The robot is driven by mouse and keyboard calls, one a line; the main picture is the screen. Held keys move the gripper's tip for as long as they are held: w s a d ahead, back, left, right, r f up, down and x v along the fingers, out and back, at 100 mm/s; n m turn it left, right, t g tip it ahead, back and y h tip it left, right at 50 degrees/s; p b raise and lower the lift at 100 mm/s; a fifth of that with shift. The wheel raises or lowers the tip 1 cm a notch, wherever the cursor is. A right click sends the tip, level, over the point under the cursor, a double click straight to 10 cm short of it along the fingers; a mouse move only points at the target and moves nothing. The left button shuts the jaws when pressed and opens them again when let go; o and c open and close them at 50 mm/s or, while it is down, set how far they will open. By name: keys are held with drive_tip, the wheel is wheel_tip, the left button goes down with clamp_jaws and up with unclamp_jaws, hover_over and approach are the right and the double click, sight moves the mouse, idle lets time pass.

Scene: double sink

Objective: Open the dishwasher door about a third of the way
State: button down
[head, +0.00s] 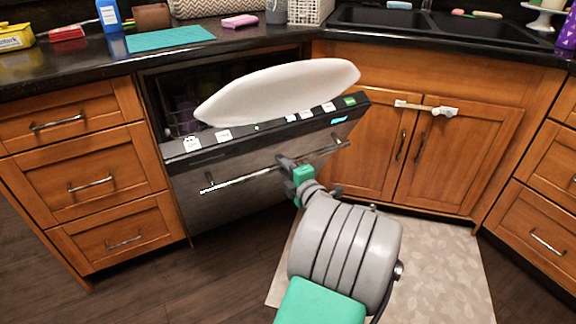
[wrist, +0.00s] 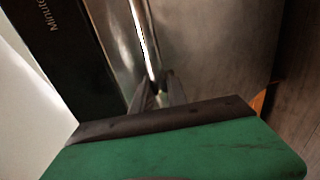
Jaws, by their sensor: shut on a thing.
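The dishwasher door (head: 235,198) is dark and shiny, and it is tilted partly open at the top, with a dark gap behind it. A long metal bar handle (head: 240,180) runs across its front. My gripper (head: 288,165) is shut on this handle, right of its middle. In the wrist view, my fingers (wrist: 160,92) close around the bright bar (wrist: 146,45) in front of the door. The exact contact is partly hidden.
A large white oval thing (head: 275,92) is over the door's top edge; its support is unclear. Drawers (head: 85,185) stand left, and a cabinet with a white latch (head: 427,108) stands right. A pale mat (head: 440,265) lies on the floor. Dark floor at the left front is clear.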

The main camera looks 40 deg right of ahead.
drive_tip(key=c, duration=1.6)
unclamp_jaws()
drive_tip(key=shift+a+f, duration=0.1)
drive_tip(key=shift+a, duration=0.1)
drive_tip(key=shift+o, duration=1.4)
drive_tip(key=shift+d, duration=0.25)
drive_tip(key=shift+s, duration=0.1)
drive_tip(key=p+v, duration=0.1)
drive_tip(key=v, duration=0.6)
drive_tip(key=shift+s, duration=0.4)
drive_tip(key=shift+a, duration=0.1)
